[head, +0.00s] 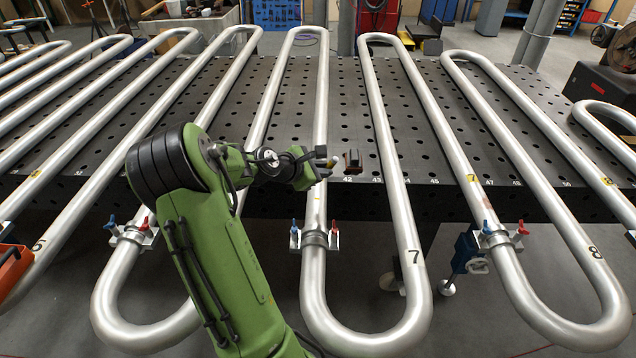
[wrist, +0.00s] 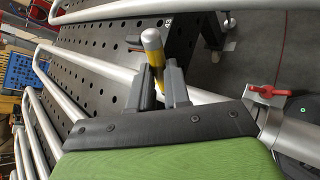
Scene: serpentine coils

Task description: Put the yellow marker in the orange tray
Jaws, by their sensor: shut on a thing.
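My gripper (head: 324,163) is at the front edge of the perforated table, beside a long silver tube. In the wrist view my gripper (wrist: 160,74) is shut on the yellow marker (wrist: 154,52), which has a pale rounded end and sticks out past the fingers. In the head view only a small part of the marker (head: 334,160) shows at the fingertips. An orange container (head: 12,264), which looks like the orange tray, is cut off by the left edge of the head view. Its inside is mostly out of view.
Silver serpentine tubes (head: 390,150) run over the dark perforated table (head: 345,110) and bend past its front edge. Clamps with red and blue handles (head: 315,238) hold some tubes.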

